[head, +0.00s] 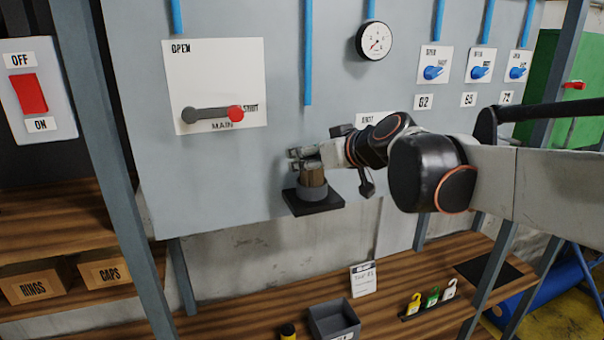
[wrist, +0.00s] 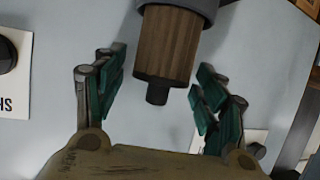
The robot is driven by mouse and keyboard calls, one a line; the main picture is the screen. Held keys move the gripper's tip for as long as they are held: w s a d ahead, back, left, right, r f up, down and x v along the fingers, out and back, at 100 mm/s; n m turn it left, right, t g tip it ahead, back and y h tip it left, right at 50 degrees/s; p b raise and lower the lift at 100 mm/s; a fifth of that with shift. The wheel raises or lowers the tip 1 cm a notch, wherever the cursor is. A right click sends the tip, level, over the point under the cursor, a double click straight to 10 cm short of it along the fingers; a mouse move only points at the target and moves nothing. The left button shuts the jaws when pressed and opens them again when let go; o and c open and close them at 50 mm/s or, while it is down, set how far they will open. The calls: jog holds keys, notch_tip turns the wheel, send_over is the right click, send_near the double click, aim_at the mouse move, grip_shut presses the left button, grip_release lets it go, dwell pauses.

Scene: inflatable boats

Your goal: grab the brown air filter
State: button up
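The brown air filter (head: 313,178) is a ribbed cylinder seated in a grey ring on a small black shelf that juts from the grey wall panel. In the wrist view the filter (wrist: 167,45) hangs down from the top, with a dark knob at its near end and the grey ring around its far end. My gripper (wrist: 158,86) is open, its green-padded fingers on either side of the filter's knob end with clear gaps on both sides. In the head view my gripper (head: 305,157) is at the filter's top; finger contact cannot be made out there.
A MAIN lever (head: 212,114) is up and left, a gauge (head: 374,41) above, and blue valve knobs (head: 434,73) to the right. Below, the wooden bench (head: 260,325) holds a dark grey bin (head: 334,320), a card (head: 363,279) and several coloured tags (head: 433,296).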

jog(key=c, duration=0.9)
jog(key=shift+s+r, duration=0.1)
jog(key=shift+r, duration=0.1)
jog(key=shift+c, duration=0.2)
